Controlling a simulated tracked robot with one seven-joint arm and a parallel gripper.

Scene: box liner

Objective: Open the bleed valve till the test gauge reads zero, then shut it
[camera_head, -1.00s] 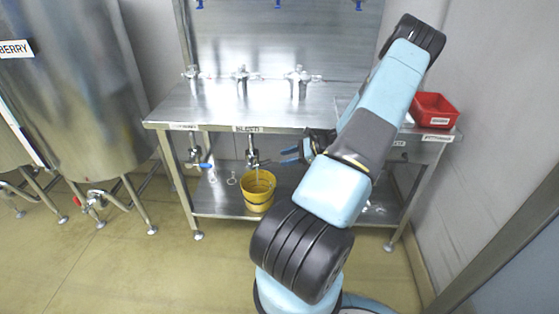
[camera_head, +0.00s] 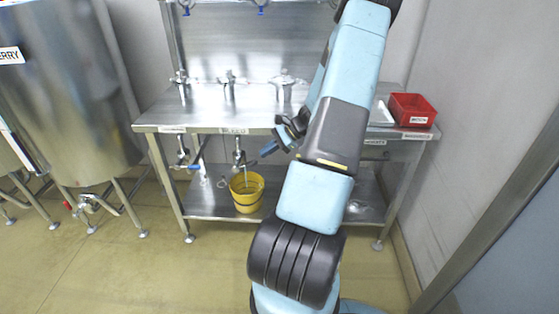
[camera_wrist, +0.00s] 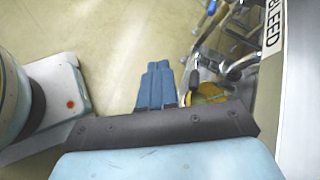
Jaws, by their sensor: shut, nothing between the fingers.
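The bleed valve (camera_head: 239,157) hangs under the bench's front edge, below a small label (camera_head: 233,131). A thin pale streak runs from it down to the yellow bucket (camera_head: 247,199). My gripper (camera_head: 268,149) is right of the valve, apart from it. In the wrist view, the blue fingers of my gripper (camera_wrist: 157,75) are together and empty. There the valve (camera_wrist: 235,66) lies to their right, by a label (camera_wrist: 272,25) ending in "EED". The bucket (camera_wrist: 208,92) shows partly behind my gripper. I cannot make out a gauge reading.
The steel bench (camera_head: 200,115) carries several metal fittings. A red bin (camera_head: 411,108) stands at its right end. Another valve with a blue lever (camera_head: 190,166) hangs left of the bleed valve. A large steel tank (camera_head: 65,90) stands at left. The floor in front is clear.

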